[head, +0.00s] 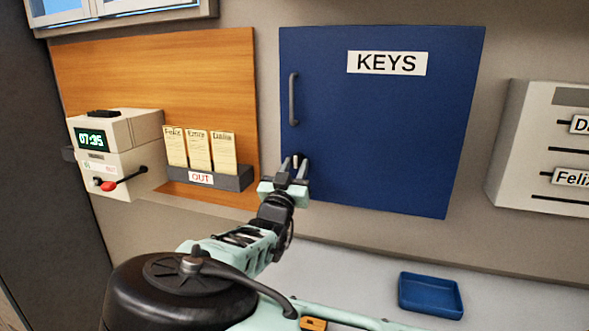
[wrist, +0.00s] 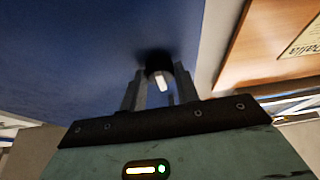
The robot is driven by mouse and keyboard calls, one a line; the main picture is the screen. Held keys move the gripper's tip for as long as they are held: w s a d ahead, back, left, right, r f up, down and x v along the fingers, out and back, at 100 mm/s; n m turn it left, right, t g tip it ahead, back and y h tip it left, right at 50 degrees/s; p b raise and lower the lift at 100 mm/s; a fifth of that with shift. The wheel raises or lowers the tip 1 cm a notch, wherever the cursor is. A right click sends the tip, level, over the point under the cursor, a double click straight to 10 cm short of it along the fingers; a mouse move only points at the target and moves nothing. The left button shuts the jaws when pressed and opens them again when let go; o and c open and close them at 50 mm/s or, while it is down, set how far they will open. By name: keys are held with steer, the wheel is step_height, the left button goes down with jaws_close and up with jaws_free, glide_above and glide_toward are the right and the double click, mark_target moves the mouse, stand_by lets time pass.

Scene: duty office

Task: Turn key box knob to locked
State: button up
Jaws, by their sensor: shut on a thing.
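The blue key box (head: 390,140) with a "KEYS" label (head: 387,63) hangs on the wall, its door closed. My gripper (head: 295,168) is at the lower left of the door, below the dark handle (head: 293,99). In the wrist view, the black knob (wrist: 158,64) with a white mark (wrist: 162,81) sits on the blue door (wrist: 80,60), between the fingers of my gripper (wrist: 156,82). The fingers are shut on the knob. The white mark runs nearly along the fingers, tilted slightly. In the head view the fingers hide most of the knob. No locked marking can be read.
Left of the box, a wooden board (head: 200,90) carries an "OUT" card rack (head: 207,178) and a time clock (head: 115,150) with a red-tipped lever. A blue tray (head: 430,295) lies on the counter (head: 350,275). A labelled rack (head: 545,145) is at right.

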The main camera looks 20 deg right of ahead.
steer(key=n+y, duration=0.1)
steer(key=n, duration=0.1)
steer(key=n+t+y, duration=0.1)
steer(key=n, duration=0.2)
steer(key=shift+s+d, duration=0.1)
steer(key=shift+d, duration=0.1)
steer(key=n+y, duration=0.1)
steer(key=n, duration=0.1)
steer(key=n+y, duration=0.1)
steer(key=n, duration=0.1)
steer(key=n+y+p, duration=0.1)
steer(key=n, duration=0.1)
steer(key=shift+s+d+r+t+y, duration=0.1)
steer(key=shift+s+r+t+y, duration=0.05)
steer(key=shift+r+t+y, duration=0.15)
steer(key=n+y+p, duration=0.1)
steer(key=n, duration=0.1)
steer(key=n+g+p, duration=0.1)
steer(key=n, duration=0.2)
steer(key=n+y+p, duration=0.1)
steer(key=n, duration=0.1)
steer(key=shift+d+r+n+y, duration=0.1)
steer(key=shift+r+n+y, duration=0.15)
steer(key=shift+n+y, duration=0.05)
steer(key=shift+n+g+y+p, duration=0.3)
steer(key=shift+n+g+p, duration=0.4)
steer(key=shift+n+p, duration=0.65)
steer(key=shift+n, duration=0.35)
steer(key=o, duration=1)
steer(key=shift+s, duration=0.2)
